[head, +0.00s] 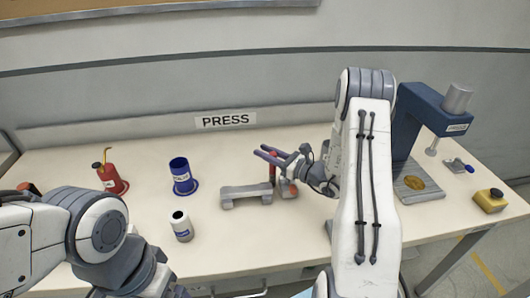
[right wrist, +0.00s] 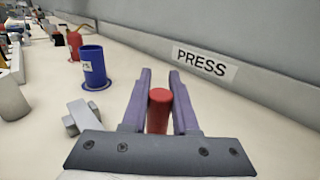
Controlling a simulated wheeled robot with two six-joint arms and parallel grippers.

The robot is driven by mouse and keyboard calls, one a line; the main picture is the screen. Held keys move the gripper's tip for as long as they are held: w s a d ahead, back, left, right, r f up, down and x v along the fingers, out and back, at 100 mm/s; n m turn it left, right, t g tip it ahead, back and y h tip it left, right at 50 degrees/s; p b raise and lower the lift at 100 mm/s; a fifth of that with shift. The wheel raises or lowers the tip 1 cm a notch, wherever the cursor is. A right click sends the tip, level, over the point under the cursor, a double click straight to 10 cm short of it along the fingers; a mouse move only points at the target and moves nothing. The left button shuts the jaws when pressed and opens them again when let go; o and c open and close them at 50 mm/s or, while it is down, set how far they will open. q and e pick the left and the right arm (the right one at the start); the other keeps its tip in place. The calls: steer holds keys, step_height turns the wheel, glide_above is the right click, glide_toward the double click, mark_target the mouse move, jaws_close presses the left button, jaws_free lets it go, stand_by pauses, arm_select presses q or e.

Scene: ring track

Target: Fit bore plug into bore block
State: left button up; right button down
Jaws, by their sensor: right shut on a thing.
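My right gripper (head: 266,152) reaches in from the right above the table, its purple fingers pointing left. In the right wrist view its fingers (right wrist: 160,76) are shut on a red cylinder, which looks like the bore plug (right wrist: 159,110). The plug (head: 272,168) shows upright below the fingers in the head view. A grey block with raised ends (head: 246,196) lies just left of the plug. A smaller grey block (head: 287,190) with a red spot is partly hidden by the gripper. I cannot tell which is the bore block. My left gripper is out of view.
The back wall carries a PRESS sign (head: 226,120).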

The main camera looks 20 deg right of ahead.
steer(key=c, duration=0.7)
jaws_free()
steer(key=shift+f, duration=0.1)
